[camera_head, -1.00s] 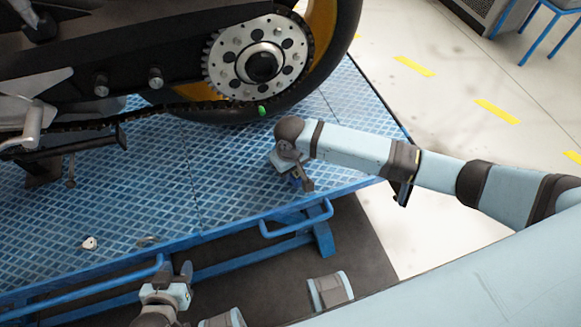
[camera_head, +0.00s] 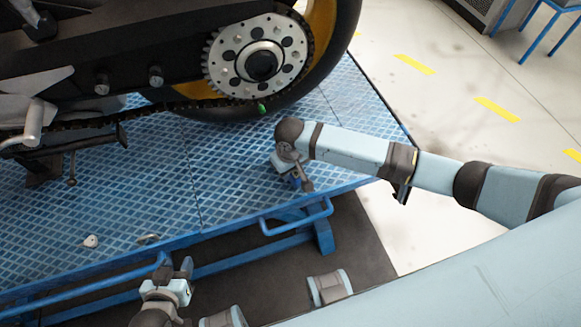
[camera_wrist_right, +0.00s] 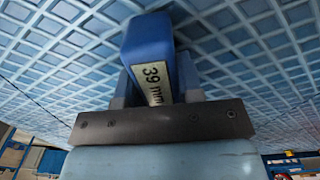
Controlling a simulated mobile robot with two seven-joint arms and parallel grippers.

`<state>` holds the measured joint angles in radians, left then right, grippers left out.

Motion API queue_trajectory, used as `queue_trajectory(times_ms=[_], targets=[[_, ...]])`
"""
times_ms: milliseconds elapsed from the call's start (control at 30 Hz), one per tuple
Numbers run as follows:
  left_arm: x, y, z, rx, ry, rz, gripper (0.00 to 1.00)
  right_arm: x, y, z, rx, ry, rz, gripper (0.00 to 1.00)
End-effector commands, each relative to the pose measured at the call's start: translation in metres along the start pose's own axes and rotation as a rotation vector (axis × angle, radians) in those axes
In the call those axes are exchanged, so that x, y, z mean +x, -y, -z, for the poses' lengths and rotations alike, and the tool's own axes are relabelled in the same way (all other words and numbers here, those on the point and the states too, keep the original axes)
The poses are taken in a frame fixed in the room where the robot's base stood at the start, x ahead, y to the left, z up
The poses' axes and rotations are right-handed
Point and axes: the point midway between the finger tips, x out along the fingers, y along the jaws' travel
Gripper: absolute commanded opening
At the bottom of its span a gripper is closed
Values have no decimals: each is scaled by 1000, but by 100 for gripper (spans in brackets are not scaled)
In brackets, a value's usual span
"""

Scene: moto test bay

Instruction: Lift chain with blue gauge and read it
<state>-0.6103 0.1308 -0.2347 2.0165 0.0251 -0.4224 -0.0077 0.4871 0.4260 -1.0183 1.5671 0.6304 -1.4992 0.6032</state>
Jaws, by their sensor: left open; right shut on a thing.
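The dark chain (camera_head: 150,109) runs along the underside of the motorcycle to the rear sprocket (camera_head: 223,66). A small green mark (camera_head: 262,108) shows on it below the sprocket. My right gripper (camera_head: 303,184) is low over the blue platform, in front of the rear wheel and apart from the chain. In the right wrist view it is shut on the blue gauge (camera_wrist_right: 149,39), whose label reads "39 mm". In the head view the gauge is too small to make out clearly. My left gripper (camera_head: 175,268) is open and empty at the platform's front edge.
The blue diamond-patterned platform (camera_head: 230,180) has a blue handle rail (camera_head: 298,217) at its front edge. A small pale object (camera_head: 90,241) and a greyish one (camera_head: 148,239) lie at its front left. Floor at right is open, with yellow marks (camera_head: 497,109).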

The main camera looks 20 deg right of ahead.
Motion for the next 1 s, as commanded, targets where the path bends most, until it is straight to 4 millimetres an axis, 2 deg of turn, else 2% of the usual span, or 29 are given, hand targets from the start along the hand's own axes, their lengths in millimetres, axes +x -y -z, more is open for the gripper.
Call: queue_trajectory(times_ms=[333, 367, 467, 767, 867, 1000], targets=[[-1, 0, 2, 0, -2, 0, 43, 5, 0, 0, 0, 1, 0, 5], [-1, 0, 2, 0, -2, 0, 43, 5, 0, 0, 0, 0, 0, 41], [-1, 0, 2, 0, -2, 0, 43, 5, 0, 0, 0, 0, 0, 64], [-1, 0, 2, 1, -3, 1, 43, 4, 0, 0, 0, 1, 0, 64], [-1, 0, 3, 2, -4, 1, 43, -4, 0, 0, 0, -1, 1, 64], [-3, 0, 5, 4, -5, 2, 43, -28, 0, 0, -1, -1, 0, 64]])
